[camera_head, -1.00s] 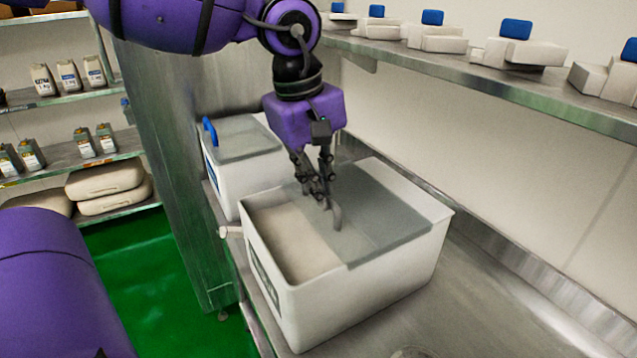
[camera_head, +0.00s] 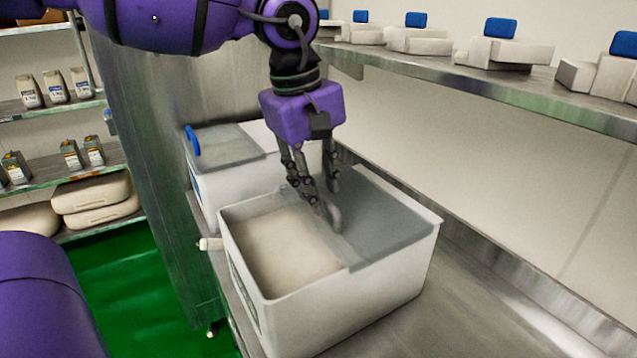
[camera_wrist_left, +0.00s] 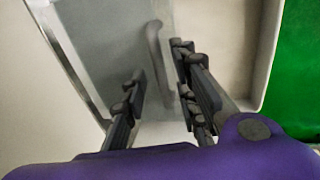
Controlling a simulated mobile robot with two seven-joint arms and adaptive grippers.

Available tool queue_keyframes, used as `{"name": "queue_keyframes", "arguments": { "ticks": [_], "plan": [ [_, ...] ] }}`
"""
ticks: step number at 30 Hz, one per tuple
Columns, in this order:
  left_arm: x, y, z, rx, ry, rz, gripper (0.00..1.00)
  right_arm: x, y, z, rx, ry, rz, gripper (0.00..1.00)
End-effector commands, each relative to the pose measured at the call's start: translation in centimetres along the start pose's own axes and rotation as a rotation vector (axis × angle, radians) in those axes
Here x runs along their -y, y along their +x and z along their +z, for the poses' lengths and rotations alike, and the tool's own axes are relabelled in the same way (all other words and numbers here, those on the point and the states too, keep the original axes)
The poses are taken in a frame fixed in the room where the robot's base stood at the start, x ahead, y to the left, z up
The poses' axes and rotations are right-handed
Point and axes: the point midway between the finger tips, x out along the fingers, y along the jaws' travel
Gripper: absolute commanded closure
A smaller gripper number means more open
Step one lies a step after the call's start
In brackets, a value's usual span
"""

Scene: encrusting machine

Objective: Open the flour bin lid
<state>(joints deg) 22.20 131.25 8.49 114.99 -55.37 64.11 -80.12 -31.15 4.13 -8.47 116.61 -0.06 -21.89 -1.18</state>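The flour bin (camera_head: 345,318) is a white open-topped box on the steel counter. Its grey lid (camera_head: 385,225) covers the right part of the top. Pale flour (camera_head: 282,252) shows in the uncovered left part. The lid's grey handle (camera_head: 332,213) stands near the lid's left edge and also shows in the left wrist view (camera_wrist_left: 153,42). My left gripper (camera_head: 318,195) points down at the handle. In the left wrist view its fingers (camera_wrist_left: 163,90) are spread, with the handle between or just beyond them; contact is unclear. My right gripper is not in view.
A second white bin (camera_head: 212,195) with a grey lid and blue handle (camera_head: 192,141) stands behind. A steel shelf (camera_head: 480,85) with blue-topped scale-like items runs above at right. The counter (camera_head: 470,300) right of the flour bin is clear.

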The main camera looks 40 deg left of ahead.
Motion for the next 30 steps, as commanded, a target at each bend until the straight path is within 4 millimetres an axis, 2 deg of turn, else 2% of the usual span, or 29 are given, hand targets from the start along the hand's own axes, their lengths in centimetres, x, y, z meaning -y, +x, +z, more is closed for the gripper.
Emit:
{"name": "queue_keyframes", "arguments": {
  "ticks": [5, 12, 16, 21, 30],
  "plan": [
    [-0.2, -2.9, 0.0, 0.001, 0.0, 0.009, 0.73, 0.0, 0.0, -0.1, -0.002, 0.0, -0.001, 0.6],
    [-0.2, -8.0, 0.0, -0.001, 0.0, 0.006, 0.73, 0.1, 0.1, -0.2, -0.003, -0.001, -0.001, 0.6],
    [-0.1, -10.1, 0.0, -0.001, 0.0, 0.003, 0.73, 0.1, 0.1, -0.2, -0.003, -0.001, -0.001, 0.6],
    [-0.1, -11.4, 0.0, 0.0, 0.0, 0.001, 0.73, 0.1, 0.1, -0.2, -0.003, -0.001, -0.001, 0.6],
    [-0.1, -11.6, 0.0, 0.0, 0.0, 0.0, 0.73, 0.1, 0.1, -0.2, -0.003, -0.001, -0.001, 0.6]
  ]
}}
